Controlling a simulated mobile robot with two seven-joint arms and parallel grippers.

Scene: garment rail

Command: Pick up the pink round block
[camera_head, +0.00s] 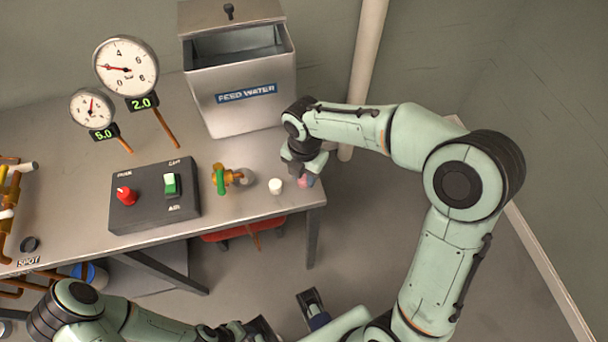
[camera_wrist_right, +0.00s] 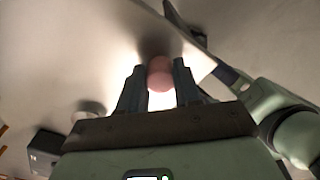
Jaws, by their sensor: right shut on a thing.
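The pink round block (camera_head: 304,182) is at the right end of the metal table, below my right gripper (camera_head: 302,174). In the right wrist view, the pink block (camera_wrist_right: 160,75) sits between the two dark fingers of the right gripper (camera_wrist_right: 160,82), which is shut on it. I cannot tell whether the block touches the tabletop.
A white round block (camera_head: 275,186) stands left of the pink one, near a brass valve with a green handle (camera_head: 221,179). A control box (camera_head: 153,197), two gauges and the feed water tank (camera_head: 240,110) stand on the table (camera_head: 235,208). A pale pipe (camera_head: 366,60) rises behind.

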